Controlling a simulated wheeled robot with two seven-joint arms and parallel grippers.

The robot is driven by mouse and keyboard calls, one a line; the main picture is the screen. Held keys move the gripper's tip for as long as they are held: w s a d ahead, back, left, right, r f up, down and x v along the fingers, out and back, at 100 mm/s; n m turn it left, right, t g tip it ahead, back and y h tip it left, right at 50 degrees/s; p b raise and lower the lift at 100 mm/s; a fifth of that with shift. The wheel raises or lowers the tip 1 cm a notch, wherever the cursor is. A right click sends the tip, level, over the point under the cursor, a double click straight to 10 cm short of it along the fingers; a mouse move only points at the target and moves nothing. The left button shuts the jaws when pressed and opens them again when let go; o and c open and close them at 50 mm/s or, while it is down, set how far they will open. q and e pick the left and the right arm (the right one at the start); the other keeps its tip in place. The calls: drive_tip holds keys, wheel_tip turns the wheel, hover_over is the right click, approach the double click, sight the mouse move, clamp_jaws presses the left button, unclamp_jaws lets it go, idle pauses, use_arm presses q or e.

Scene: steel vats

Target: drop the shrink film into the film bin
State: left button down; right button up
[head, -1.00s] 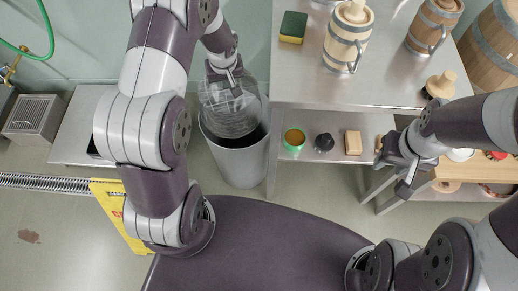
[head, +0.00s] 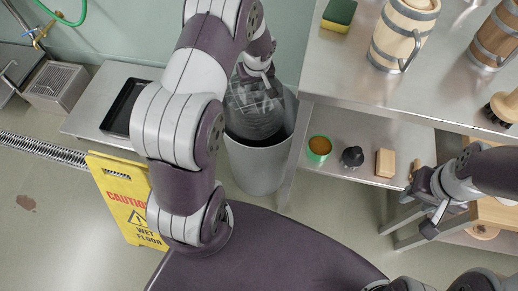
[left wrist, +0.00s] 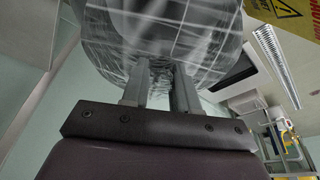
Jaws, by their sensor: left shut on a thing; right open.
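The shrink film (head: 252,112) is a clear, crumpled bundle with pale lines. My left gripper (head: 258,78) is shut on its upper part. The film also fills the top of the left wrist view (left wrist: 165,35), between and beyond the fingers (left wrist: 160,90). The film bin (head: 258,165) is a grey round bin on the floor beside the steel table. The film hangs at the bin's mouth, in front of the dark opening; how far its lower end is inside I cannot tell. My right gripper (head: 432,212) is open and empty at the right, near the lower shelf.
The steel table (head: 350,70) right of the bin holds a sponge (head: 339,14) and wooden tankards (head: 402,32). Its lower shelf holds a green tin (head: 319,148), a dark knob-like item (head: 352,157) and a wooden block (head: 385,162). A yellow wet-floor sign (head: 128,205) stands left.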

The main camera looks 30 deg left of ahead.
use_arm(q)
drive_tip(key=c, duration=0.8)
unclamp_jaws()
drive_tip(key=p+v, duration=0.2)
drive_tip(key=v, duration=1)
drive_tip(key=shift+r, duration=0.4)
